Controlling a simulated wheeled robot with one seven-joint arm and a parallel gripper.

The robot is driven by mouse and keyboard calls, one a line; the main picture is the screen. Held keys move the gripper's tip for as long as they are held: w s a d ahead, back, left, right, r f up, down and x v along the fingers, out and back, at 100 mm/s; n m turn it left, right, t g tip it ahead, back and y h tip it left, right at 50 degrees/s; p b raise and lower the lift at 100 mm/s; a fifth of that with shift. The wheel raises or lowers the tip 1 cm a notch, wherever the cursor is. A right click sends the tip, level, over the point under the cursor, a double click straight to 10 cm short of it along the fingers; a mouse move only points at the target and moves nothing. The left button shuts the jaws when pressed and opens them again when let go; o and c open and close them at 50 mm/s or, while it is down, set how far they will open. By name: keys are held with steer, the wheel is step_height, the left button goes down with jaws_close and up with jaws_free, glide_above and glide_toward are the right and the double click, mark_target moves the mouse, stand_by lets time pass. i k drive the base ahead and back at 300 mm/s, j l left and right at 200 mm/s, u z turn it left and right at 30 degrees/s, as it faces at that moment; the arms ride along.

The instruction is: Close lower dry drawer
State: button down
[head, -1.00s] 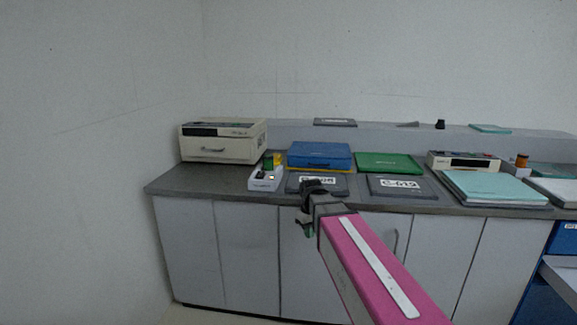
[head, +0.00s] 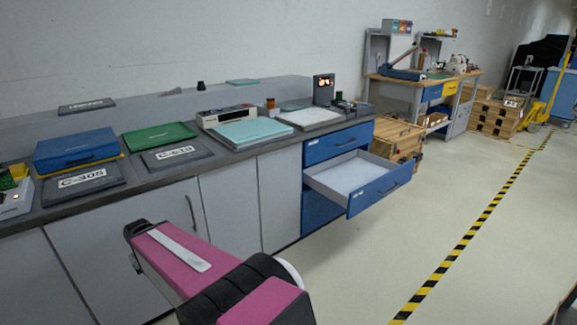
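A blue drawer unit stands at the right end of the grey counter in the head view. Its lower drawer (head: 383,192) has a blue front and grey inside, and is pulled well out toward the right. The drawer looks empty. The upper blue drawer (head: 337,144) above it is shut. My gripper (head: 134,243) is at the lower left, in front of the grey cabinet doors and far to the left of the open drawer. It is seen from behind, partly hidden by my arm, and its fingers are too unclear to judge.
The counter (head: 150,182) holds a blue case (head: 77,150), a green tray (head: 158,138) and teal folders (head: 250,133). A wooden crate (head: 397,140) stands behind the open drawer. The floor (head: 400,250) right of the drawer is clear, with a striped line (head: 470,233).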

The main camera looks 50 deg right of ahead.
mark_target(356, 179)
steer(key=l+z, duration=0.2)
steer(key=z, duration=0.95)
steer(key=j+z, duration=0.15)
steer(key=z, duration=1.4)
steer(key=i+l+z, duration=0.25)
steer(key=i+z, duration=0.25)
